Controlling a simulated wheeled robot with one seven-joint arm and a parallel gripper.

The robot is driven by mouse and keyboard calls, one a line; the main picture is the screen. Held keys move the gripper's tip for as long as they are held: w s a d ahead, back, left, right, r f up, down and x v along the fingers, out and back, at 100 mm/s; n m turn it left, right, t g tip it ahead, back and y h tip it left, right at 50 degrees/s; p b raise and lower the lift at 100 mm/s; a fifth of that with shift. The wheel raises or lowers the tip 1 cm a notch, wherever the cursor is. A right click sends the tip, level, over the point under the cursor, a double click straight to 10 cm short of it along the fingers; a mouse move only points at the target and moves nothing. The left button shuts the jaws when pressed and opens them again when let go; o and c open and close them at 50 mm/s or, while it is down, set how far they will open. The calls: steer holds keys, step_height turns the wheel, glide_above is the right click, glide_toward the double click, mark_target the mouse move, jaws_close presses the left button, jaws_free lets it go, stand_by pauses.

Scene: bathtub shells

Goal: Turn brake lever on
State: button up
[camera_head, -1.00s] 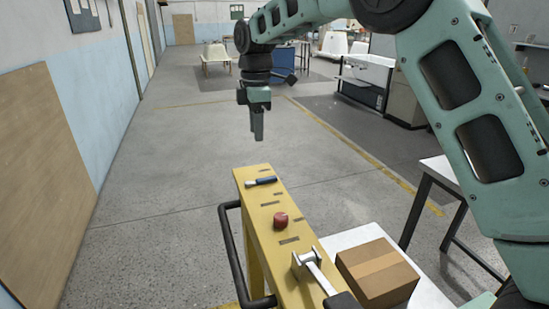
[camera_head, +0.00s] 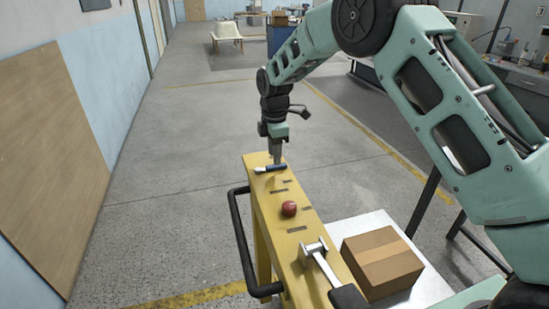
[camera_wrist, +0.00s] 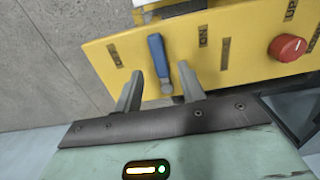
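A small lever with a blue handle (camera_head: 272,168) lies on top of the yellow panel (camera_head: 262,207), near its far end. My gripper (camera_head: 277,158) points down at the panel's far end, close to the blue lever. In the wrist view my gripper (camera_wrist: 160,88) is open, one finger on each side of the lever. I cannot tell whether the fingers touch it.
A larger metal lever (camera_head: 318,256) with a black grip is at the near end. A black rail (camera_head: 240,240) runs along the left side. A cardboard box (camera_head: 382,262) stands on a white table at right. The floor at left is clear.

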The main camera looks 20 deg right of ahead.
mark_target(271, 168)
steer(key=shift+f, duration=1.65)
jaws_close()
